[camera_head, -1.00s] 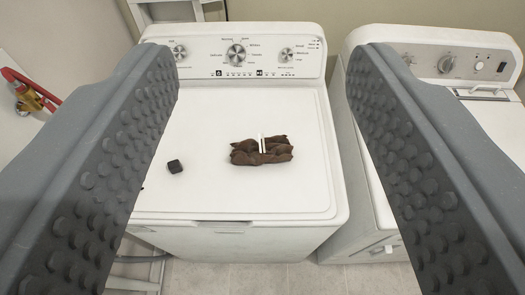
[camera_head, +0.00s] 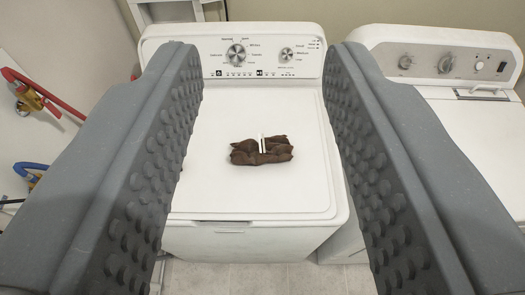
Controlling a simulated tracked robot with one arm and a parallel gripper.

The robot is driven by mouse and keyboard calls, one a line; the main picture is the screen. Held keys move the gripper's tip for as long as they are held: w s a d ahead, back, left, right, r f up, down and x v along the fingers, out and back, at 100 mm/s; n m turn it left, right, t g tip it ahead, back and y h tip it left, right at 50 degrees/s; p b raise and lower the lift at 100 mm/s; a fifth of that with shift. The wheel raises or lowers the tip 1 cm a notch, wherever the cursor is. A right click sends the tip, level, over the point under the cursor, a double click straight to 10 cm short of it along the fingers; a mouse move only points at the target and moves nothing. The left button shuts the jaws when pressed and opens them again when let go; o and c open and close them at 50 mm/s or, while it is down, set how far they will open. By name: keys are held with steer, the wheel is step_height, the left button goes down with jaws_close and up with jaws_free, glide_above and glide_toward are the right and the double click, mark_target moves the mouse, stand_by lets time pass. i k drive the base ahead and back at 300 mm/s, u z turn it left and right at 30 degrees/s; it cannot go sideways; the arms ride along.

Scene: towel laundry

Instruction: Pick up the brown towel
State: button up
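The brown towel (camera_head: 249,158) is a small crumpled bundle with a white double band across its middle. It lies on the white top of the washing machine (camera_head: 250,195), near the middle. My gripper (camera_head: 262,100) is open, with its two grey studded fingers at the left and right of the picture. The towel shows in the gap between them, farther from the camera. Nothing is held, and neither finger appears to touch the towel.
The washer's control panel (camera_head: 262,52) with knobs rises behind its top. A second white machine (camera_head: 455,120) stands to the right. Red and blue hoses (camera_head: 40,90) are on the left wall. Tiled floor (camera_head: 260,278) shows in front.

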mark_target(277, 149)
steer(key=u, duration=2.55)
steer(key=k, duration=0.95)
steer(key=z, duration=1.95)
steer(key=i, duration=1)
